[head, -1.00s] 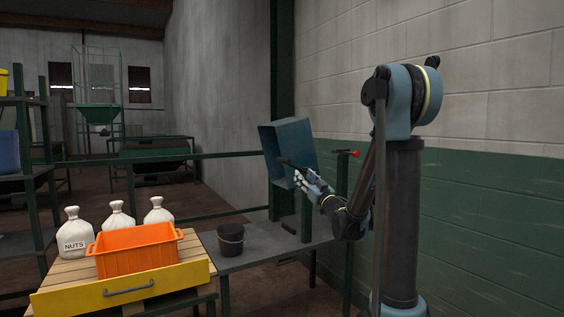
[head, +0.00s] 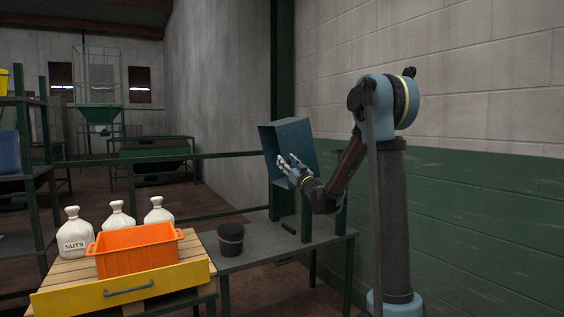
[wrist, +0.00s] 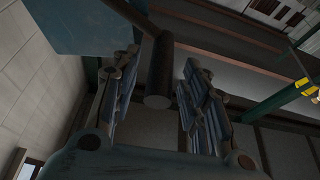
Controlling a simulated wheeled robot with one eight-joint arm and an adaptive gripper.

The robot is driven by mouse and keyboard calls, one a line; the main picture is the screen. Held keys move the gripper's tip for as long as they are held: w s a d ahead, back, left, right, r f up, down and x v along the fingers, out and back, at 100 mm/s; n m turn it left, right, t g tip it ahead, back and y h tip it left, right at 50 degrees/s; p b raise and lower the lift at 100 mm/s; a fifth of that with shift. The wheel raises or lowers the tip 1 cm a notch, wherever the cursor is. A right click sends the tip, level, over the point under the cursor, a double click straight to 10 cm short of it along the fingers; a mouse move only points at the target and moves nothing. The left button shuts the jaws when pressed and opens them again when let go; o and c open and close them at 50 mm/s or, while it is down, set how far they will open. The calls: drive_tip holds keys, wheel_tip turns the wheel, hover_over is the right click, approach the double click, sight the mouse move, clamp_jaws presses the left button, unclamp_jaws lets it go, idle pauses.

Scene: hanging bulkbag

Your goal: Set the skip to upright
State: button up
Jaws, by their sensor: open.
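The skip (head: 294,140) is a blue-teal box mounted by the green post above the grey bench. It sits tilted, with its open side turned toward the left. It also shows at the top left of the wrist view (wrist: 85,22). A dark round bar (wrist: 159,75), seemingly its handle, comes from the skip's side and points toward the wrist camera. My gripper (head: 284,163) is in front of the skip's lower part. In the wrist view its open fingers (wrist: 160,58) lie either side of the bar. I cannot tell whether they touch it.
A black bucket (head: 230,240) stands on the grey bench (head: 262,257). An orange crate (head: 137,251) and several white sacks (head: 74,236) sit on a pallet at the left. A block wall (head: 480,190) closes off the right side.

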drive_tip(key=shift+x, duration=2.1)
clamp_jaws()
drive_tip(key=shift+a, duration=0.1)
